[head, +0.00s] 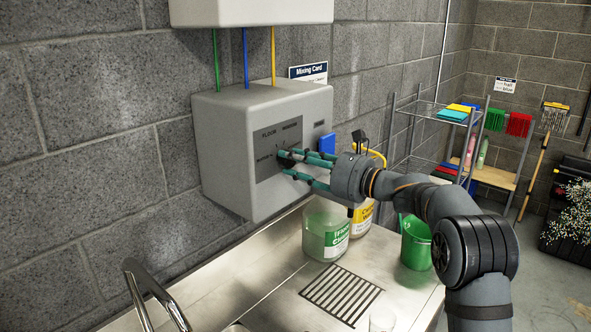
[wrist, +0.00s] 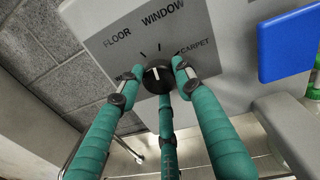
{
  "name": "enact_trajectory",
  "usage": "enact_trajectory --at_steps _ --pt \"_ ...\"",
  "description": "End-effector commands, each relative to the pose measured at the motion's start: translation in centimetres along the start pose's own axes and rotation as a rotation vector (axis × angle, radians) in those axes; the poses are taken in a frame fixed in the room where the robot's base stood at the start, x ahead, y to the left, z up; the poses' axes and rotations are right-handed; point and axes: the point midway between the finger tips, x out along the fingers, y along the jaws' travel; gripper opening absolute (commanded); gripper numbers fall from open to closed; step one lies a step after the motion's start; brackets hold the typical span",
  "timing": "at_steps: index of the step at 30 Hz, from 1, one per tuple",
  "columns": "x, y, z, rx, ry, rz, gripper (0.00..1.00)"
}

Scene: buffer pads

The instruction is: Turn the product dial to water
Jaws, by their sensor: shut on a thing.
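The product dial (wrist: 157,77) is a round black knob with a white mark on a dark grey panel. Its mark points roughly up in the wrist view, between the FLOOR and WINDOW labels. A label at its left is mostly hidden by a finger; CARPET is at its right. My gripper (wrist: 158,78) has three teal fingers shut around the dial, one at each side and one below. In the head view, my gripper (head: 286,160) reaches the panel (head: 270,173) from the right, and its fingers hide most of the dial.
The panel is on a grey wall-mounted dispenser (head: 222,150). A blue button (wrist: 288,45) is to the right of the panel. Below are a steel counter (head: 260,290), a green-labelled jug (head: 325,230), a yellow-labelled bottle (head: 362,217) and a green bucket (head: 416,245).

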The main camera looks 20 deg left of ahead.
Motion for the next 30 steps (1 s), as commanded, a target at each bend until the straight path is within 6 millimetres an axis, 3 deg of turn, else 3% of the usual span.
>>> enact_trajectory --at_steps 30 --pt "0.02 0.18 -0.04 -0.960 0.074 0.003 0.09"
